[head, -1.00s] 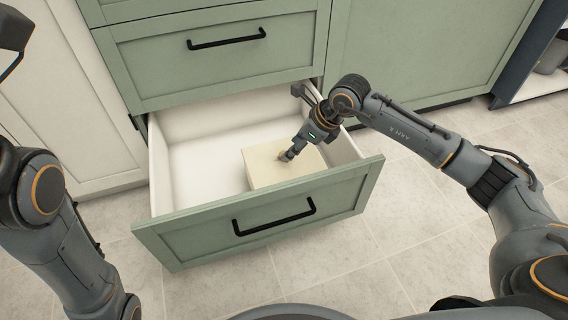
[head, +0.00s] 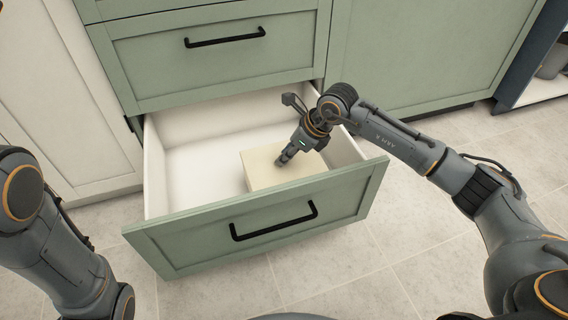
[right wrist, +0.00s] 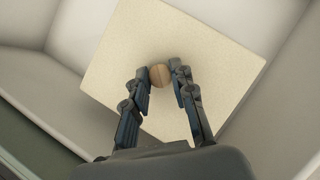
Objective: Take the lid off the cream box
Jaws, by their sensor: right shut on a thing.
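The cream box (head: 256,181) sits in the front right part of the open drawer, with its flat lid (head: 262,158) on top. In the right wrist view, the lid (right wrist: 205,45) has a round, wooden-looking knob (right wrist: 160,76) near its middle. My right gripper (head: 281,161) reaches down over the lid; in the right wrist view its two fingers (right wrist: 161,75) are on either side of the knob, shut on it. I see no clear gap between lid and box. My left arm shows at the left, but its gripper is out of the picture.
The green-fronted drawer (head: 180,243) is pulled out, with a black handle (head: 274,221) and white walls. Its floor (head: 205,165) left of the box is bare. A closed green drawer (head: 220,60) is above it. Tiled floor (head: 340,270) lies in front.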

